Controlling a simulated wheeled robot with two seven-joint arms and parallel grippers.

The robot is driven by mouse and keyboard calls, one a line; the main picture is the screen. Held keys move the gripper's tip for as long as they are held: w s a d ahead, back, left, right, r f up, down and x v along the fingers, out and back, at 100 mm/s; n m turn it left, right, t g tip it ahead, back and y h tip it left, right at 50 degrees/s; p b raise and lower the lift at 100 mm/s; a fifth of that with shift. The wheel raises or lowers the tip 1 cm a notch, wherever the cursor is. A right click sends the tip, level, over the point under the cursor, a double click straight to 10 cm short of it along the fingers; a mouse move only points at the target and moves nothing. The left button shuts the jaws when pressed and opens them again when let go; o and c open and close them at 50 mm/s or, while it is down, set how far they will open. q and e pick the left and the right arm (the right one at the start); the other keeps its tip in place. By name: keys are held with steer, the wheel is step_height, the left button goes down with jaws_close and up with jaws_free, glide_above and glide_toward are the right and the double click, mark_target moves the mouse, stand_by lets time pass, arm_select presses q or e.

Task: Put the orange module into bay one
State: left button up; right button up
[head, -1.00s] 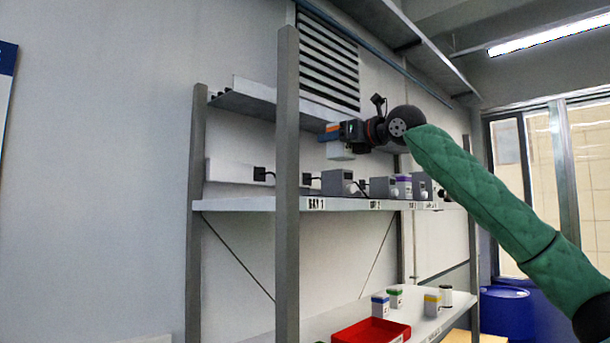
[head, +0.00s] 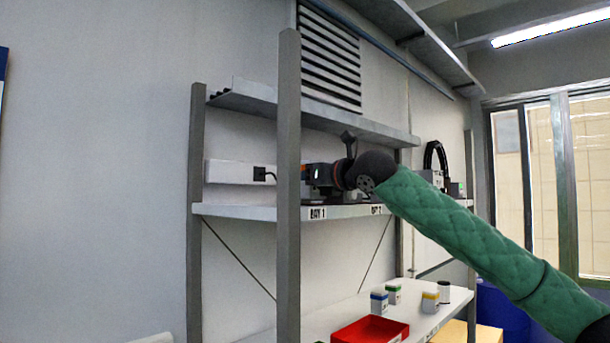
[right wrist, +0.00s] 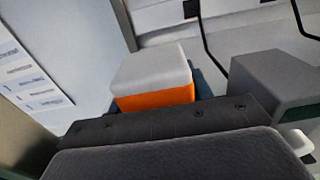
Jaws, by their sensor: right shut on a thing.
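The orange module (right wrist: 153,80) shows in the right wrist view as a small block with a pale grey top and an orange band. My right gripper (head: 316,176) is shut on it. In the head view this gripper is just above the upper shelf, behind the front post and near the "BAY 1" label (head: 318,213). The module itself is mostly hidden there by the post and gripper. A grey box (right wrist: 270,90) stands to the right of the module in the right wrist view. I cannot tell whether the module touches the shelf. My left gripper is not in view.
The front post (head: 287,120) stands close to my right gripper. A higher shelf (head: 340,123) runs above it. A power strip (head: 228,172) with a black plug is at the back. On the lower shelf are a red tray (head: 372,331) and several small containers.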

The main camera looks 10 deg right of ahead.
steer(key=shift+s+d+f, duration=0.1)
steer(key=shift+f, duration=0.1)
steer(key=shift+s+d+f, duration=0.1)
steer(key=shift+f, duration=0.1)
steer(key=o, duration=1.1)
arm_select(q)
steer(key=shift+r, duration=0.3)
arm_select(e)
steer(key=shift+o, duration=0.2)
